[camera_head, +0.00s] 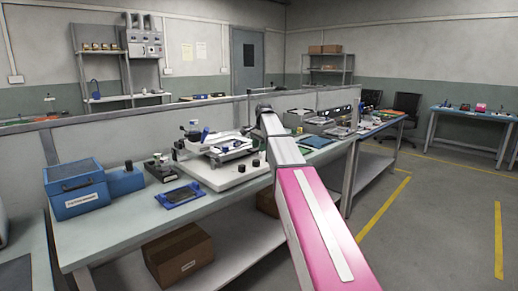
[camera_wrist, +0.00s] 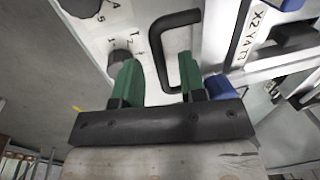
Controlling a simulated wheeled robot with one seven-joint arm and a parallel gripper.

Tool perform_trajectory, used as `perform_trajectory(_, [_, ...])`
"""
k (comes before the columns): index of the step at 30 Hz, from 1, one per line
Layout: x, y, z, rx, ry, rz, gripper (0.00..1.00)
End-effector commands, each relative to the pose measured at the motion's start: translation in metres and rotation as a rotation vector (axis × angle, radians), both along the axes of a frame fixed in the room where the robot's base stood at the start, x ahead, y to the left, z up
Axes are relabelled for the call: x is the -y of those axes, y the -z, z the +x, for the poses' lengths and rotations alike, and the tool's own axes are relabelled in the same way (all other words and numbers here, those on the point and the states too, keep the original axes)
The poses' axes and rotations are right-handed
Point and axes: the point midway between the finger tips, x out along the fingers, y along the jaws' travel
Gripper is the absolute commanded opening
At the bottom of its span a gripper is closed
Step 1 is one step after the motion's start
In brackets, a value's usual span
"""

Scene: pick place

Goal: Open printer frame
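The white printer (camera_head: 222,172) stands on the workbench in the middle of the head view, with its frame (camera_head: 230,146) on top. In the wrist view, a black U-shaped handle (camera_wrist: 157,48) projects from a white part of the printer (camera_wrist: 214,35). My gripper (camera_wrist: 168,80) has two green fingers spread apart. The handle's lower end reaches into the gap between the fingers, and I cannot tell whether either finger touches it. A blue part (camera_wrist: 217,86) shows just beside the right finger. In the head view my gripper is hidden behind my arm.
A blue box (camera_head: 77,188) and a dark blue tray (camera_head: 181,195) are left of the printer on the workbench (camera_head: 118,222). A low partition (camera_head: 80,142) runs behind. A cardboard box (camera_head: 178,253) is on the lower shelf. Open floor lies at right.

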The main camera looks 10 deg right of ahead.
Motion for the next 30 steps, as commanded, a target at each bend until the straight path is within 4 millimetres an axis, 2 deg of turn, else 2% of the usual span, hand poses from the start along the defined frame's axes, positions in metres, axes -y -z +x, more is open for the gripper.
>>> perform_trajectory(4, [-0.001,0.007,0.001,0.001,0.000,-0.001,0.38])
perform_trajectory(12, [-0.001,0.008,0.001,0.001,0.000,0.000,0.38])
perform_trajectory(14, [-0.001,0.008,0.001,0.001,0.000,0.000,0.18])
perform_trajectory(15, [-0.001,0.008,0.001,0.001,0.000,0.000,0.05])
perform_trajectory(16, [-0.001,0.008,0.001,0.001,0.000,0.001,0.00])
perform_trajectory(23, [-0.001,0.007,0.002,0.000,0.000,0.000,0.00])
perform_trajectory(30, [-0.001,-0.004,0.017,0.001,0.000,0.001,0.00])
